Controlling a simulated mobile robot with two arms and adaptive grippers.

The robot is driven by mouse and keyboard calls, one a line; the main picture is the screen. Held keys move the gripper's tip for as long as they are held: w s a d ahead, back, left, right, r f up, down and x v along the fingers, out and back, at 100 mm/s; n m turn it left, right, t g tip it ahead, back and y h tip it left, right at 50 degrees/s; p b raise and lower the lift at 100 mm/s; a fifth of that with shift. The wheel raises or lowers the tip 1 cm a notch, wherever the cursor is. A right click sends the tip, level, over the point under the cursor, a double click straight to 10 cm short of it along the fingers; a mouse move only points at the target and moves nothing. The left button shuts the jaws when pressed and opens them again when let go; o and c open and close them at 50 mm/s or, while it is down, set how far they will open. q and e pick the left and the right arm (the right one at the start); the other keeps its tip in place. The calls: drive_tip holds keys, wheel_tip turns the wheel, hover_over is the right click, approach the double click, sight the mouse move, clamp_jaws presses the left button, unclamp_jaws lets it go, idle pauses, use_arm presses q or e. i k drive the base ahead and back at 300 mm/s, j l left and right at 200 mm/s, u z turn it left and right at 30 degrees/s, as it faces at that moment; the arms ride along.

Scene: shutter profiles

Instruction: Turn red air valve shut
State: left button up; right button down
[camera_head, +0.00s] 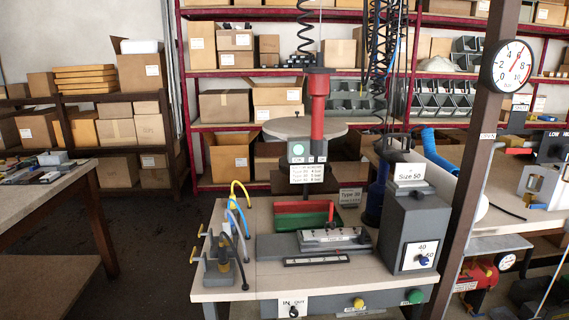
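I cannot pick out the red air valve for certain. A red unit (478,278), partly cut by the post, sits low at the right under the side table. A small pressure gauge (507,262) is beside it. Any handle there is too small to read as open or shut. A large round gauge (507,66) marked in bar hangs on the brown post (474,170) at the upper right, with a red needle. Neither my left nor my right gripper is in view.
A workbench (232,281) stands in the centre with a grey Size 50 box (408,226), a red and green tray (292,205) and hoses. Shelves of cardboard boxes line the back. Another table (40,208) is at left. Dark floor (140,260) between them is clear.

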sight(518, 149)
drive_tip(key=z, duration=1.3)
